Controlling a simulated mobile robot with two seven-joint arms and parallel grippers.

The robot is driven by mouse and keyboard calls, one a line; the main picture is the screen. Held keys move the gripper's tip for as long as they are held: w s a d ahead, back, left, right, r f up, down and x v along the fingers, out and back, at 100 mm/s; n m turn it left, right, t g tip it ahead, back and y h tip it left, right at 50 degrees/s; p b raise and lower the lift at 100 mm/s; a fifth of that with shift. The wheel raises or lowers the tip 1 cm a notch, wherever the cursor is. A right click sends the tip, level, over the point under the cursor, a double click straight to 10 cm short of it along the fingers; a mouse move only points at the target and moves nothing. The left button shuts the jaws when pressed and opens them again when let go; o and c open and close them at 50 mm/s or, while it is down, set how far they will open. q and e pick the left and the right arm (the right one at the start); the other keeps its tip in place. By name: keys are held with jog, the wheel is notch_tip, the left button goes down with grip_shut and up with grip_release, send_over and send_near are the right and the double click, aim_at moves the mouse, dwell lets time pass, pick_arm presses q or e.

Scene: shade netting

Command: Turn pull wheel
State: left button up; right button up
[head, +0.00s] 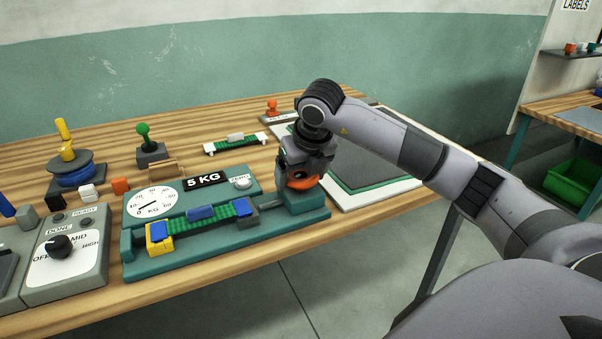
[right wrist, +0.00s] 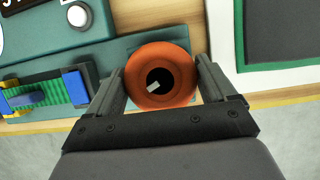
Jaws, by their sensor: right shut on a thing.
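The pull wheel (right wrist: 180,65) is an orange round wheel with a dark hub and a small pale mark, at the right end of the teal pull tester (head: 180,263). In the head view only a strip of the orange wheel (head: 301,183) shows under my right gripper (head: 300,172). In the right wrist view the two fingers of my right gripper (right wrist: 161,84) stand on either side of the wheel, shut on it. A green net strip (head: 188,222) lies between blue clamps on the tester. The dial (head: 153,203) sits behind it, beside a "5 KG" sign. My left gripper is not in view.
A grey control box with a black knob (head: 59,246) stands left of the tester. Behind are a yellow-handled tool (head: 66,150), a green-knobbed lever (head: 145,140) and another net strip (head: 234,146). A white-edged dark mat (head: 375,170) lies right of the wheel.

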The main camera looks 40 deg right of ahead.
aim_at(306, 180)
jog(key=shift+r, duration=0.1)
dwell(0.3)
jog(key=o, duration=0.9)
jog(key=shift+c, duration=0.2)
jog(key=shift+v, duration=3.55)
